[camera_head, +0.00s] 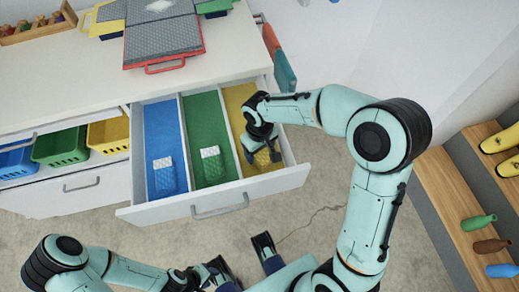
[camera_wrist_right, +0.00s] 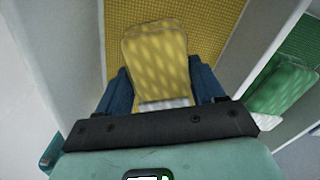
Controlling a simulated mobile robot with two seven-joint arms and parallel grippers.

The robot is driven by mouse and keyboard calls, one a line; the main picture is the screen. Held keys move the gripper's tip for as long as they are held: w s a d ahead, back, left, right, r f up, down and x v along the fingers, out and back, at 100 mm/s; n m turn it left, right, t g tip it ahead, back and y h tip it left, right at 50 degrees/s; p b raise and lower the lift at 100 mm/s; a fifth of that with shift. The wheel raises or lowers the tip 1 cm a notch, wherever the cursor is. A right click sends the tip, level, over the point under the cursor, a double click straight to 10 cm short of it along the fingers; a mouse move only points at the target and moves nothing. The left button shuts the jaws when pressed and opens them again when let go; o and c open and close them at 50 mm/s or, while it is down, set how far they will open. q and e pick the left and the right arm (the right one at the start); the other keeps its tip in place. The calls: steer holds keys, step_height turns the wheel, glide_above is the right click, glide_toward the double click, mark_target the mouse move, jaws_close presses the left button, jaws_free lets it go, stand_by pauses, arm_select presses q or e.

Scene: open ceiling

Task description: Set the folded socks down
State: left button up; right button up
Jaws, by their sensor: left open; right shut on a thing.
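The yellow folded socks (camera_wrist_right: 158,62) are between the blue fingers of my right gripper (camera_wrist_right: 165,90) in the right wrist view. In the head view my right gripper (camera_head: 262,150) points down into the yellow compartment (camera_head: 241,99) of the open drawer, and only part of the socks shows beneath it. I cannot tell whether the socks touch the compartment floor. Blue folded socks (camera_head: 165,178) lie in the blue compartment and green folded socks (camera_head: 212,168) in the green one. My left gripper (camera_head: 243,262) is open and empty, in front of the drawer.
The drawer (camera_head: 215,207) has thin walls between its compartments. Blue, green and yellow baskets (camera_head: 60,146) stand in the cabinet to the left. Grey boards (camera_head: 163,38) lie on the white top. A wooden shelf with bottles (camera_head: 478,222) is at the right.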

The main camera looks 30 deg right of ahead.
steer(key=shift+f, duration=0.2)
steer(key=o, duration=1)
steer(key=shift+r, duration=0.15)
steer(key=shift+r, duration=0.35)
step_height(320, 180, up, 12)
steer(key=shift+f+p, duration=0.25)
steer(key=shift+p, duration=0.85)
